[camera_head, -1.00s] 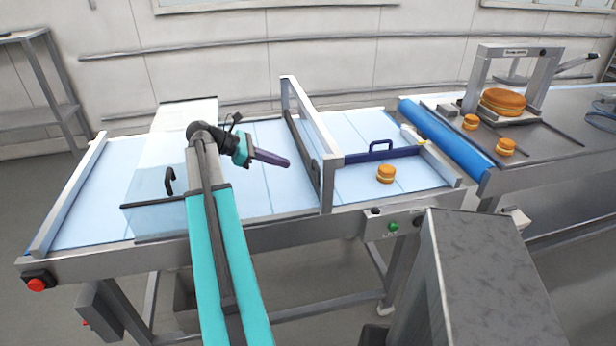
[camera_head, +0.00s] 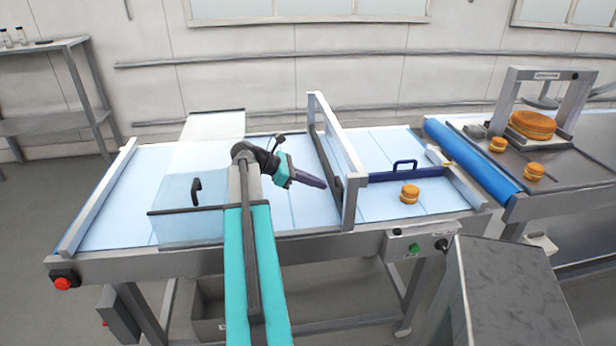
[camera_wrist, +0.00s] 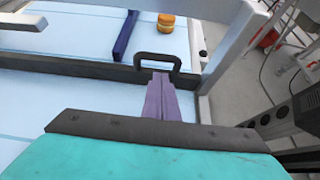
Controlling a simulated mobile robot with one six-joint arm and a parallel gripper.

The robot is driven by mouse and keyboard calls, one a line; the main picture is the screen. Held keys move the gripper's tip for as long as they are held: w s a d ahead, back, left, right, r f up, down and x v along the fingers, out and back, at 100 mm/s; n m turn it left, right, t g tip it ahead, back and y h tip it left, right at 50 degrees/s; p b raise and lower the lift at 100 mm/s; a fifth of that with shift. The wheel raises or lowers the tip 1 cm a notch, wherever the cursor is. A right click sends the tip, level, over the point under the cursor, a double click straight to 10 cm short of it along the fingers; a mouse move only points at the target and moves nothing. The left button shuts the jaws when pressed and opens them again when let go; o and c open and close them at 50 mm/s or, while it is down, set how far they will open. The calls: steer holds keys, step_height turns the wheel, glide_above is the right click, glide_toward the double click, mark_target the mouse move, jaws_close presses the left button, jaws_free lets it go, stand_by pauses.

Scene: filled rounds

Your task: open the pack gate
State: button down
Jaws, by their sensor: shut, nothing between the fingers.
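The gate is a dark bar (camera_head: 326,150) under a grey upright frame (camera_head: 345,150) that spans the pale blue belt. In the wrist view the dark bar (camera_wrist: 60,66) runs across the belt and carries a black loop handle (camera_wrist: 143,56). My gripper (camera_head: 322,184) has shut purple fingers that point right, at the bar. In the wrist view my gripper (camera_wrist: 161,76) has its tips at the handle's opening, overlapping it in the picture; I cannot tell whether they touch. The handle is not clear in the head view.
Beyond the gate are a dark blue bar with a loop handle (camera_head: 405,172) and a filled round (camera_head: 410,194). A clear cover with a black handle (camera_head: 196,191) stands left. A blue roller (camera_head: 470,160) and more rounds (camera_head: 533,172) lie right. A grey box (camera_head: 510,290) stands in front.

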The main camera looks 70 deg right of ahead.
steer(key=shift+p+x, duration=0.45)
steer(key=shift+x, duration=2.05)
steer(key=shift+r, duration=0.1)
step_height(320, 180, up, 11)
steer(key=p, duration=0.8)
